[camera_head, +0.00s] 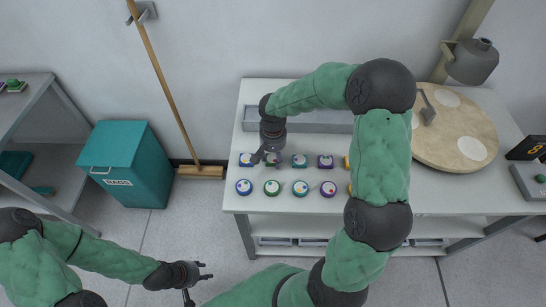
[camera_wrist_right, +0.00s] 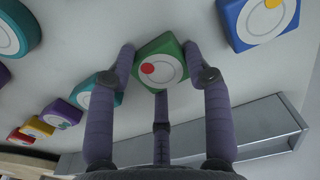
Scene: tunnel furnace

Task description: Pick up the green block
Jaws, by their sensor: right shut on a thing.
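The green block (camera_wrist_right: 160,72), with a white round face and a red dot, is between the fingers of my right gripper (camera_wrist_right: 158,52) in the right wrist view. The fingers are shut on its sides, and a third finger is close below it. In the head view my right gripper (camera_head: 266,157) points down over the back row of blocks and partly hides the green block (camera_head: 274,160). I cannot tell whether the block is clear of the table. My left gripper (camera_head: 203,271) is open and empty over the floor, left of the table.
A blue block (camera_head: 246,160) and a teal block (camera_head: 299,160) flank the green one. A front row of round pieces (camera_head: 244,187) is close. A grey tray (camera_head: 322,119) lies behind. A wooden disc (camera_head: 462,140) stands right, a teal bin (camera_head: 124,190) left.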

